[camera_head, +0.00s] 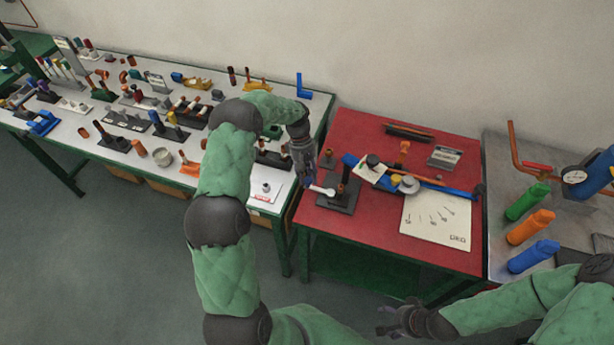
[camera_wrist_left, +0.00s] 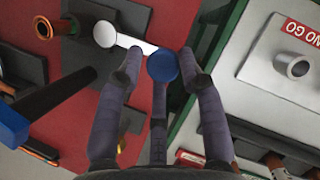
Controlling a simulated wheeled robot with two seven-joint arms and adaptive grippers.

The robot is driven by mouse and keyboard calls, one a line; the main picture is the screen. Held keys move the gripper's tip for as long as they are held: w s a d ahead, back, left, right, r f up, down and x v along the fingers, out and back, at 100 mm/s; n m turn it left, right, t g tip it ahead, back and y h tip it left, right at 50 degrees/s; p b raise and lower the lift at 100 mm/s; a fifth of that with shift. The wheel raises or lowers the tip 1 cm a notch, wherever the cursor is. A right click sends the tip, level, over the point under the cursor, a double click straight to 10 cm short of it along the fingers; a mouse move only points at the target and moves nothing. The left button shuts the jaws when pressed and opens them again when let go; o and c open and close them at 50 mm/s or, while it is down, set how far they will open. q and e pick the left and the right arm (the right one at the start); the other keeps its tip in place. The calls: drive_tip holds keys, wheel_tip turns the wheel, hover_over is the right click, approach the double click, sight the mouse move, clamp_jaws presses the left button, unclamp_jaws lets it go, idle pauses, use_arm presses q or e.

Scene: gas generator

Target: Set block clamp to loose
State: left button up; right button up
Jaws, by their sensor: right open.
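The block clamp (camera_head: 345,202) has a dark base near the left front of the red table. Its white lever (camera_head: 322,191) points left and also shows in the left wrist view (camera_wrist_left: 137,43). A round blue knob (camera_wrist_left: 161,67) is at the lever's end. My left gripper (camera_head: 308,182) is at this end. In the left wrist view its fingers (camera_wrist_left: 160,68) stand on either side of the knob, with small gaps, and look open. My right gripper (camera_head: 392,318) is open and empty, low in front of the red table.
A blue bar (camera_head: 450,188) and a white sheet (camera_head: 436,222) lie on the red table (camera_head: 385,255). A white bench (camera_head: 215,75) with many small parts stands left. A grey table (camera_head: 500,160) at right holds green, orange and blue cylinders and a gauge (camera_head: 574,175).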

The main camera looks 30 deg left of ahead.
use_arm(q)
drive_tip(key=shift+o, duration=0.4)
drive_tip(key=shift+d, duration=0.15)
drive_tip(key=shift+r, duration=0.1)
drive_tip(key=v, duration=1.2)
drive_tip(key=shift+f, duration=0.2)
